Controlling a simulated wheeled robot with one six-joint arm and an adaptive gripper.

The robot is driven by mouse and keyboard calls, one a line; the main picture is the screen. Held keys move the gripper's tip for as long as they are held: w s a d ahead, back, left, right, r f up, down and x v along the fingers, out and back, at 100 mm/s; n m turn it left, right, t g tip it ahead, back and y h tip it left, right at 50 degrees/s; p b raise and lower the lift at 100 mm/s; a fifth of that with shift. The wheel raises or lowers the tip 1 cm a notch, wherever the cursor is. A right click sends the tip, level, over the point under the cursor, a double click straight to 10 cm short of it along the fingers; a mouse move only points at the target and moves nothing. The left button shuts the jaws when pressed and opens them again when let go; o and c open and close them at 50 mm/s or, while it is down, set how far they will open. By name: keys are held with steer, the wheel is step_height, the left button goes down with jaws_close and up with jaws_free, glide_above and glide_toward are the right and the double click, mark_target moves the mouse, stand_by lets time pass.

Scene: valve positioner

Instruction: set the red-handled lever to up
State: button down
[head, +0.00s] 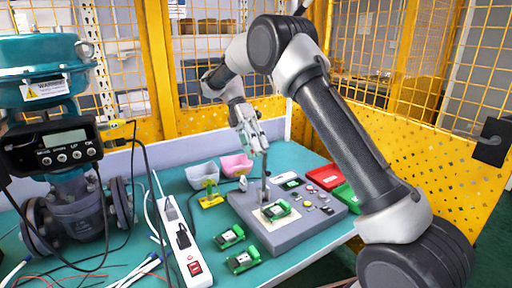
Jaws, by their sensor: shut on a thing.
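I cannot make out a red handle on any lever in the head view. My gripper (257,147) is above the grey fixture block (243,208), pointing down, with its fingers closed. A thin grey upright rod (265,187) runs from the fingertips down to the block, and the fingers appear shut on its top end. I cannot tell whether this rod is the lever, as the fingers hide its top. A green circuit board (277,210) lies on a pale pad at the front of the block. Several small buttons or knobs sit to its right.
A teal valve actuator with a black positioner display (60,148) stands at left. A white power strip (190,255), loose cables and two green boards (229,237) lie in front. Grey (202,175) and pink (236,165) bins stand behind. Red (325,177) and green bins are right. Yellow mesh fencing encloses the back.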

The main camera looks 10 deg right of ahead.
steer(key=shift+a+f, duration=0.1)
steer(key=shift+f, duration=0.5)
steer(key=c, duration=1.4)
jaws_free()
steer(key=shift+o, duration=0.2)
steer(key=shift+c, duration=0.3)
